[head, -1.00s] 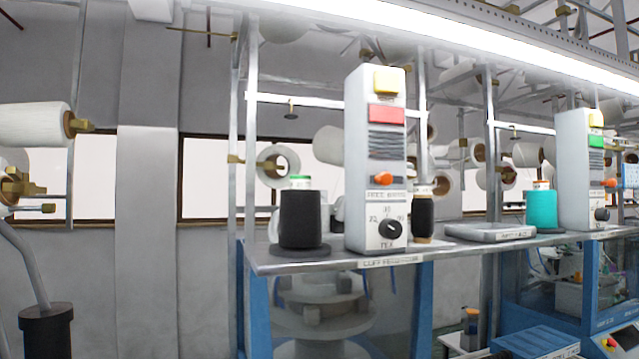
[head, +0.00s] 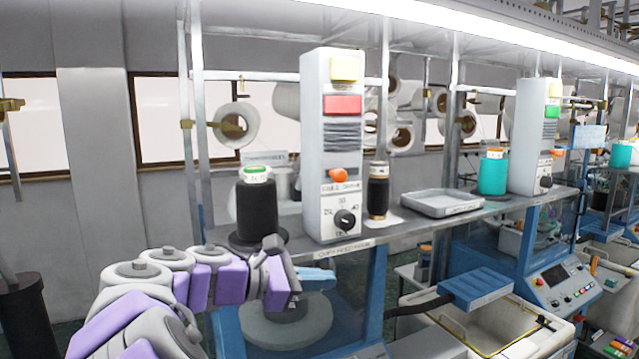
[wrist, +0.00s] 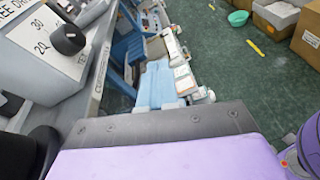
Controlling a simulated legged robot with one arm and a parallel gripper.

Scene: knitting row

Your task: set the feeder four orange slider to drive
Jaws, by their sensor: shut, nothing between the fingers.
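A tall white feeder box (head: 316,130) stands on the metal shelf in the head view. It has a yellow cap, a red panel, a dark ribbed part, an orange slider (head: 338,175) above a FREE/DRIVE label, and a black dial (head: 345,220). I cannot tell the slider's exact setting or the feeder's number. A second box (head: 526,130) with an orange slider (head: 558,153) stands further right. My gripper (head: 318,277) is shut and empty, its blue fingers below the shelf's front edge, apart from the near slider. In the wrist view the fingers (wrist: 157,84) show beside the dial (wrist: 68,39); the slider is out of frame.
A black yarn cone (head: 257,208) stands left of the near box, and a dark spool (head: 378,190) right of it. A grey tray (head: 442,201) and a teal cone (head: 492,173) sit further right. The shelf edge (head: 400,236) lies above my fingers. Machines stand below.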

